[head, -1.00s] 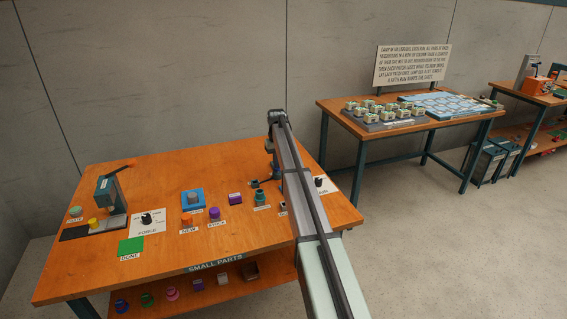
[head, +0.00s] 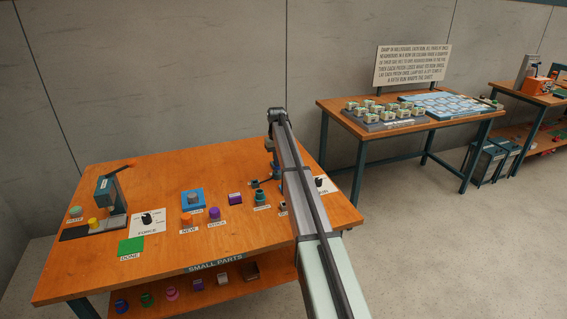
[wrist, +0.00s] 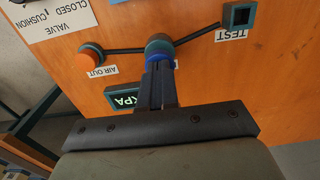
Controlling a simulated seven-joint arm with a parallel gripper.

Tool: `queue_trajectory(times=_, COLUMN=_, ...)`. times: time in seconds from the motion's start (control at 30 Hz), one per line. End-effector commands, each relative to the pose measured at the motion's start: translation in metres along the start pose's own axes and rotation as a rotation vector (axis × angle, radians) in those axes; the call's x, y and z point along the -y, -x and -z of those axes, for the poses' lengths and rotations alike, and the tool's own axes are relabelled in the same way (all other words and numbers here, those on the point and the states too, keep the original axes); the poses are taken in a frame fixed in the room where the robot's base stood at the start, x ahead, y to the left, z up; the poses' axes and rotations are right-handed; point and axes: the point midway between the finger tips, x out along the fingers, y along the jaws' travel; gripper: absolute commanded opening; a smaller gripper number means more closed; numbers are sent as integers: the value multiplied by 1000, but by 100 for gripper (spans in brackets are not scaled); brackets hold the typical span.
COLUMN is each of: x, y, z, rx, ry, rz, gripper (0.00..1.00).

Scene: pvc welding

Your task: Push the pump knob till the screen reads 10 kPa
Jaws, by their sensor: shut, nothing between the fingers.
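In the wrist view, my gripper (wrist: 160,68) is shut and empty. Its narrow fingertips are at a round teal and blue knob (wrist: 158,46) on the orange table, overlapping its near edge; I cannot tell whether they press it. The knob's own label is mostly covered, so I take it as the pump knob from its place. A small dark screen (wrist: 122,98) with pale green letters "KPA" shows to the left of the fingers. Its number is hidden by my gripper. In the head view, my arm hides most of this spot.
An orange knob (wrist: 91,57) labelled AIR OUT is left of the teal knob, joined by a dark hose. A dark block (wrist: 238,16) labelled TEST is to the right. A valve label card (wrist: 55,15) lies upper left. In the head view, a press (head: 110,200) stands at the table's left.

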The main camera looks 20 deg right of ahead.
Motion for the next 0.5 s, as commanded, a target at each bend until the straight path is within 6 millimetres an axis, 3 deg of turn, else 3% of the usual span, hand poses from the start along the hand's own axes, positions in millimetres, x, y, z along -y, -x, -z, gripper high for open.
queue_trajectory(times=0.5, x=0, y=26, z=0, rx=0, ry=0, rz=0, gripper=0)
